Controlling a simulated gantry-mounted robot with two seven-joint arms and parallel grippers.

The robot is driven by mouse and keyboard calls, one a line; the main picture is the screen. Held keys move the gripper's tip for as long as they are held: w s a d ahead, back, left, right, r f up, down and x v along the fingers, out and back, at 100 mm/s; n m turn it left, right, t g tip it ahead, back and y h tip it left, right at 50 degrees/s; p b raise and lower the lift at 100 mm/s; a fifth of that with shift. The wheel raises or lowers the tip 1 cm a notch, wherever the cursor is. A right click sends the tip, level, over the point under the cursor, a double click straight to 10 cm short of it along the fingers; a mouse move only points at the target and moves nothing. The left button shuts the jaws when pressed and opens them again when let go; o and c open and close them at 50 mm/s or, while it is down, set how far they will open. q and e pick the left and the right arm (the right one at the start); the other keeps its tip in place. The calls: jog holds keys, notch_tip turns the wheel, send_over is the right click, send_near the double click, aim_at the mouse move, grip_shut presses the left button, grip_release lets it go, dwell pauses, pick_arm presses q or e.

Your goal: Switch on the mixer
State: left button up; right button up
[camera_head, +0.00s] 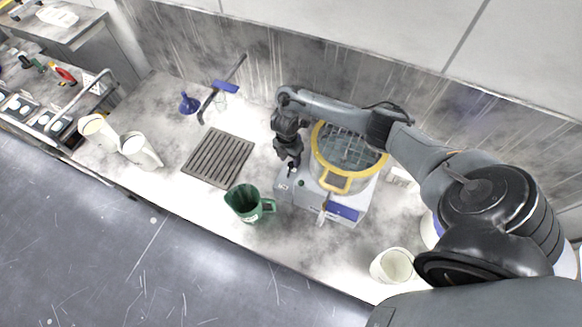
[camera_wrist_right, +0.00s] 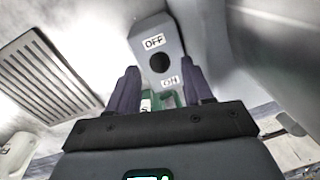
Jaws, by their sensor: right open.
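The mixer is a grey machine (camera_head: 312,196) with a yellow-rimmed bowl (camera_head: 334,183) under a grid guard, on the white counter. In the right wrist view its grey panel (camera_wrist_right: 171,36) carries an OFF label (camera_wrist_right: 154,41), a dark round knob or hole (camera_wrist_right: 160,63) and an ON label (camera_wrist_right: 170,82). My right gripper (camera_head: 290,164) reaches in from the right and points down at the mixer's left side. In the right wrist view its two dark fingers (camera_wrist_right: 162,72) are open, with the panel beyond them. Contact with the panel cannot be told. My left gripper is not in view.
A green jug (camera_head: 245,204) stands left of the mixer, near the front edge. A slatted drain grate (camera_head: 218,158) lies farther left. White jugs (camera_head: 139,151) stand at the left; another white container (camera_head: 392,265) stands at the right. A blue funnel (camera_head: 189,104) is at the back.

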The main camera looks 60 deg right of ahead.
aim_at(291, 163)
jog(key=shift+s+f+b, duration=0.2)
jog(key=shift+f+b, duration=0.25)
jog(key=shift+f, duration=1.75)
jog(key=shift+c, duration=0.3)
grip_shut()
